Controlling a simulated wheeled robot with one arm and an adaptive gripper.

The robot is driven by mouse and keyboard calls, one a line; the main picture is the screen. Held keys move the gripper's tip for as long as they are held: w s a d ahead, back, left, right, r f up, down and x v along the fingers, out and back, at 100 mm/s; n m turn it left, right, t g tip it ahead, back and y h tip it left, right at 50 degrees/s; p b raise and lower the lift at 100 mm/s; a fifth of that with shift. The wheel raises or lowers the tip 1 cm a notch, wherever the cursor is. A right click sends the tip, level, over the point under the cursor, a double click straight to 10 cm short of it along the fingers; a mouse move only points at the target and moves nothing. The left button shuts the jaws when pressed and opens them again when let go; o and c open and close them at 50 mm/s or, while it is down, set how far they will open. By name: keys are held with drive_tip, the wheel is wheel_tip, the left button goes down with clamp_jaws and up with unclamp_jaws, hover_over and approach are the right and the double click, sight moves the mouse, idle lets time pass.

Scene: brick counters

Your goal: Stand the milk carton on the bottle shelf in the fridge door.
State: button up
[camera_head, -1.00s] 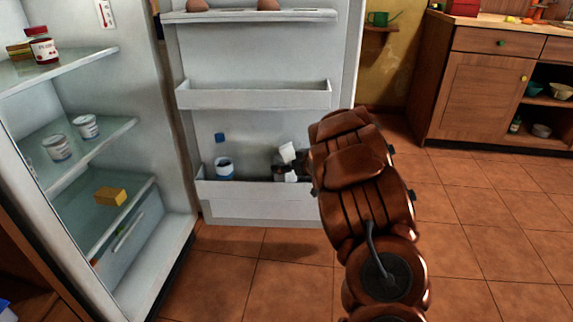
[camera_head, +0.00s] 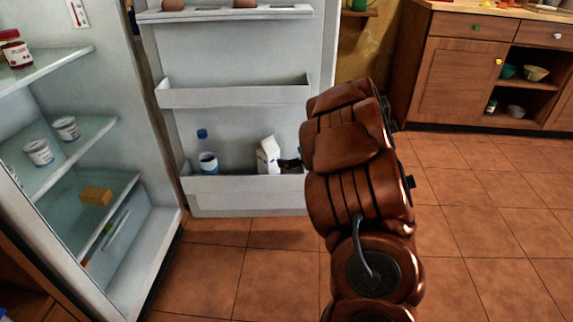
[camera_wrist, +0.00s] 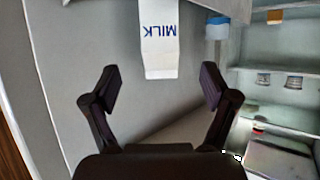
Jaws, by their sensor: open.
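The white milk carton (camera_head: 268,156) stands in the low bottle shelf (camera_head: 245,188) of the open fridge door, right of a blue-capped bottle. It looks close to upright in the head view. In the wrist view the milk carton (camera_wrist: 159,40) appears upside down with its "MILK" lettering, beyond the fingertips. My gripper (camera_wrist: 156,88) is open, its two fingers spread wide with nothing between them. In the head view only a dark part of my gripper (camera_head: 290,163) shows, just right of the carton. My arm hides the rest.
The blue-capped bottle (camera_head: 207,155) stands in the same shelf. A middle door bin (camera_head: 235,96) above is empty. Fridge shelves at left hold tubs (camera_head: 66,128), a yellow block (camera_head: 96,196) and a jar (camera_head: 15,50). Floor at right is clear.

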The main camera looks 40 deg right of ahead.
drive_tip(key=d+r+m+g+h, duration=0.1)
drive_tip(key=d+r+h, duration=0.2)
drive_tip(key=r+h, duration=0.25)
drive_tip(key=s+a+r+m+g+h, duration=0.1)
drive_tip(key=s+r+m+g+h, duration=0.15)
drive_tip(key=s+g, duration=0.2)
drive_tip(key=s+a+f+g+y, duration=0.1)
drive_tip(key=s+a+g+y, duration=0.1)
drive_tip(key=s+a, duration=0.8)
drive_tip(key=s+a+f+n+g+y, duration=0.1)
drive_tip(key=s+a+g, duration=0.4)
drive_tip(key=s+a, duration=0.6)
drive_tip(key=s+a+f+g+y, duration=0.3)
drive_tip(key=s+a, duration=0.8)
drive_tip(key=s, duration=0.2)
drive_tip(key=shift+n+g, duration=0.35)
wheel_tip(320, 180, up, 40)
drive_tip(key=w+t+p, duration=0.1)
drive_tip(key=p, duration=3.7)
drive_tip(key=shift+t, duration=0.4)
